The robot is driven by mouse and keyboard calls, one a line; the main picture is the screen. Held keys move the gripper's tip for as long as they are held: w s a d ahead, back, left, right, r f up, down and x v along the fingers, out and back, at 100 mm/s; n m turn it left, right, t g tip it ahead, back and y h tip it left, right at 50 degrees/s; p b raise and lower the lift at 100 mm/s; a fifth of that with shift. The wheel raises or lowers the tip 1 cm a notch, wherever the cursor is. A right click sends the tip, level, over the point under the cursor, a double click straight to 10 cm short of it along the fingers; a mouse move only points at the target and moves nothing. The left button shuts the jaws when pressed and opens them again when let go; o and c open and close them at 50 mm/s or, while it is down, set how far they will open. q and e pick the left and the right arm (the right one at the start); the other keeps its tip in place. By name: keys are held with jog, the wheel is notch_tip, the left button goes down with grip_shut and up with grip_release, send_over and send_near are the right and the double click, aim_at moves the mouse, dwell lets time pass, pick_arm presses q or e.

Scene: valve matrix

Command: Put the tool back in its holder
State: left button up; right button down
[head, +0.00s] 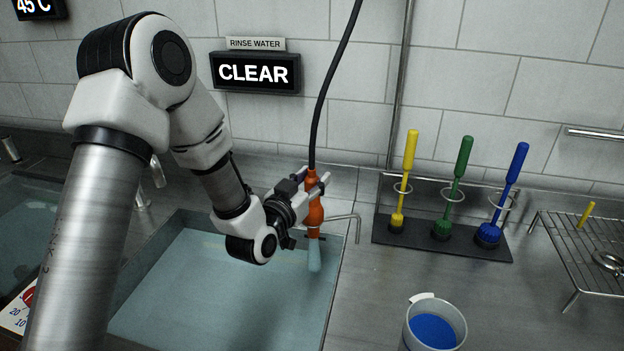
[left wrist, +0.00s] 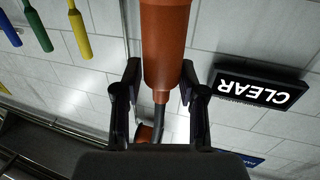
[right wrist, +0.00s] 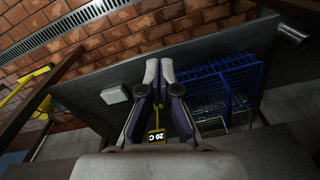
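An orange spray handle (head: 314,205) hangs upright on a black hose (head: 325,95) over the right edge of the water-filled sink (head: 215,290). My left gripper (head: 314,187) is closed around its upper part. In the left wrist view the orange handle (left wrist: 165,45) lies between both fingers of my left gripper (left wrist: 160,80). A pale blue column (head: 314,256) extends below the handle; I cannot tell whether it is water. A thin bent metal bracket (head: 345,217) stands just right of the handle, apart from it. My right gripper (right wrist: 159,70) shows fingertips together and empty.
A dark rack (head: 440,243) holds yellow, green and blue brushes upright right of the sink. A cup (head: 435,322) with blue contents stands in front. A wire rack (head: 590,250) is at far right. A blue wire basket (right wrist: 220,85) shows in the right wrist view.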

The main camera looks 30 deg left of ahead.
pick_arm(q)
jog(key=shift+o, duration=0.5)
jog(key=shift+s, duration=0.1)
jog(key=shift+s, duration=0.25)
jog(key=s, duration=0.6)
jog(key=shift+s, duration=0.4)
jog(key=shift+r, duration=0.1)
